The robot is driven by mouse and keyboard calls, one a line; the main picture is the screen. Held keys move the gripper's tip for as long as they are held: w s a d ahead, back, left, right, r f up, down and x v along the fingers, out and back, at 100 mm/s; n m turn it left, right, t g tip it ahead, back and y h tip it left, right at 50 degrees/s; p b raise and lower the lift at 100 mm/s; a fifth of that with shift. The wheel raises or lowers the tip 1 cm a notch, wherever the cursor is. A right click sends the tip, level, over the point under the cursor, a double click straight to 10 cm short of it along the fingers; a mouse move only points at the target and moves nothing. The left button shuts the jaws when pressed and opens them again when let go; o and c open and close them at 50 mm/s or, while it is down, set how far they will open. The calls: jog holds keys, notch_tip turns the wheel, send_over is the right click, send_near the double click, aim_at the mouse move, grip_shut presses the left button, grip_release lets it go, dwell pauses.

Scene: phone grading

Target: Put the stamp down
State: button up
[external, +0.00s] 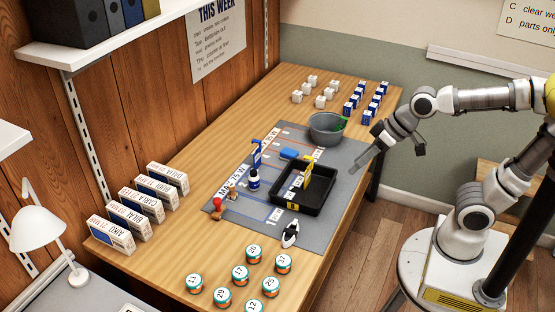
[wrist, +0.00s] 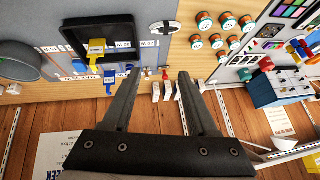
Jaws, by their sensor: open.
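The stamp with a red knob handle (external: 217,203) stands upright at the near left edge of the grey mat (external: 232,237). My gripper (external: 388,158) is open and empty, raised in the air off the right side of the table, far from the stamp. Its two spread fingers also show in the wrist view (wrist: 158,76).
Labelled boxes (external: 110,235) line the left edge. Round tins (external: 240,272) stand in front; small boxes (external: 365,100) stand behind.

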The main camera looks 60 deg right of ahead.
jog(key=s+d+g+h, duration=0.1)
jog(key=s+d, duration=0.2)
jog(key=s, duration=0.6)
jog(key=shift+f+n+h, duration=0.15)
jog(key=shift+n+h, duration=0.15)
jog(key=shift+h, duration=0.1)
notch_tip(320, 180, up, 9)
jog(key=p, duration=0.9)
